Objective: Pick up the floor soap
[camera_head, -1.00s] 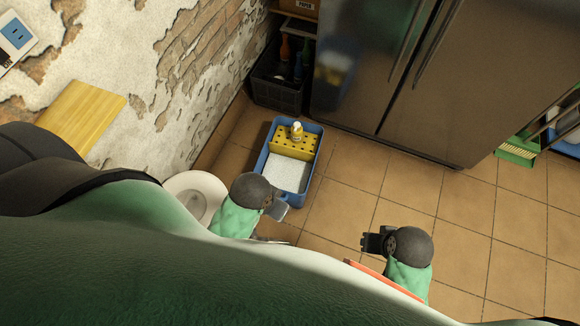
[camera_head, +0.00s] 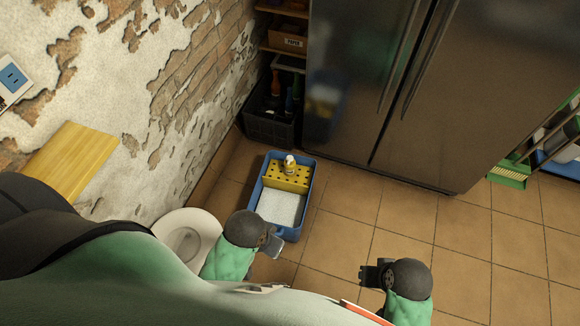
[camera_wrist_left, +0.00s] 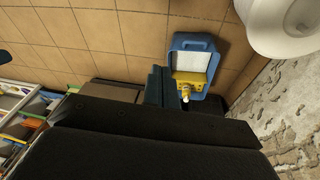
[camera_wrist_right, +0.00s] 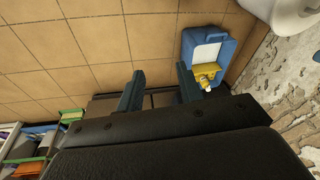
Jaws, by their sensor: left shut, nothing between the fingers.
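The floor soap (camera_head: 289,162) looks like a small bottle with a yellow label and pale top. It stands on the yellow perforated insert (camera_head: 283,183) at the far end of a blue bucket (camera_head: 311,190) on the floor. The bottle also shows in the left wrist view (camera_wrist_left: 185,96) and the right wrist view (camera_wrist_right: 206,86). My left gripper (camera_head: 273,247) is shut and empty, near the bucket's near end and short of the bottle. My right gripper (camera_head: 367,275) is open and empty, farther right above bare tiles, its fingers apart in its wrist view (camera_wrist_right: 159,90).
A white toilet (camera_head: 202,226) stands left of the bucket by the peeling brick wall. A dark crate of bottles (camera_head: 270,128) and a large dark fridge (camera_head: 390,85) stand behind. A green dustpan-like item (camera_head: 508,176) is at right.

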